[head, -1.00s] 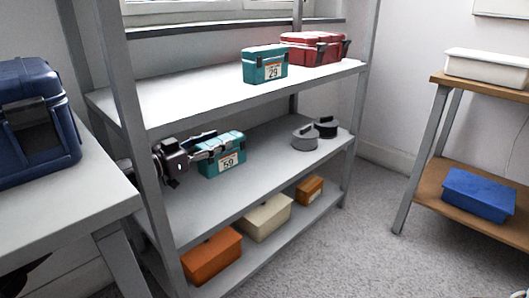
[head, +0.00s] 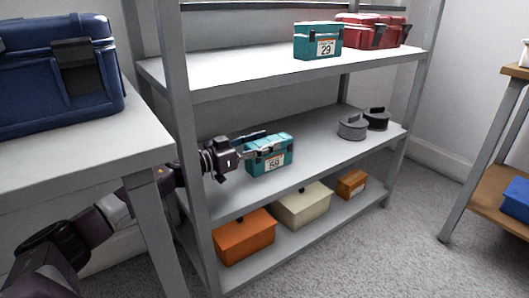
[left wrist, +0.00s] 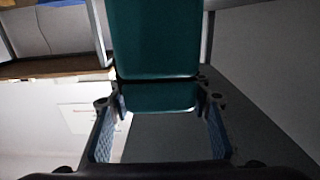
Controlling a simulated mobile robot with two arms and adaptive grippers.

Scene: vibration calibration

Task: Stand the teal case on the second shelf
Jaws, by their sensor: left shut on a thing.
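A teal case labelled 59 (head: 270,162) is upright at the middle level of the grey shelf unit, near the left post. It looks to be on the middle shelf (head: 315,158), though a small gap under it cannot be ruled out. My left gripper (head: 262,146) reaches in from the left past the post and is shut on the case's upper part. In the left wrist view the teal case (left wrist: 155,40) fills the top centre, with the fingers (left wrist: 161,105) at either side of its near end. My right gripper is not in view.
Another teal case, labelled 29 (head: 317,42), and red cases (head: 368,32) stand on the top shelf. Grey round weights (head: 352,127) sit right of the held case. Orange (head: 243,238) and cream (head: 302,207) boxes are below. A blue case (head: 50,80) is on the left table.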

